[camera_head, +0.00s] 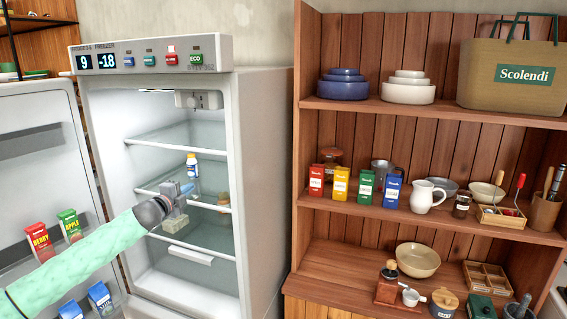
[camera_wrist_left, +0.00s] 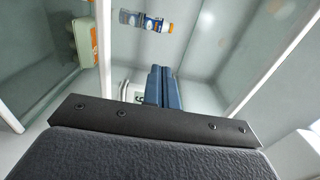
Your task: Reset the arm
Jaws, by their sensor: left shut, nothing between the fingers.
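My left arm in its green sleeve reaches from the lower left into the open fridge (camera_head: 262,140). My left gripper (camera_head: 184,189) is shut and empty in front of the middle shelves. In the left wrist view its dark blue fingers (camera_wrist_left: 159,86) are together with nothing between them. A white and blue bottle (camera_head: 191,166) stands on a shelf just behind and above the gripper. The bottle also shows in the left wrist view (camera_wrist_left: 146,20), apart from the fingers. My right gripper is not in view.
The fridge door (camera_head: 38,150) stands open at the left, with a red carton (camera_head: 38,242) and a green carton (camera_head: 70,225) in its rack. An orange-brown jar (camera_head: 223,203) is inside the fridge. A wooden shelf unit (camera_head: 440,228) with crockery stands at the right.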

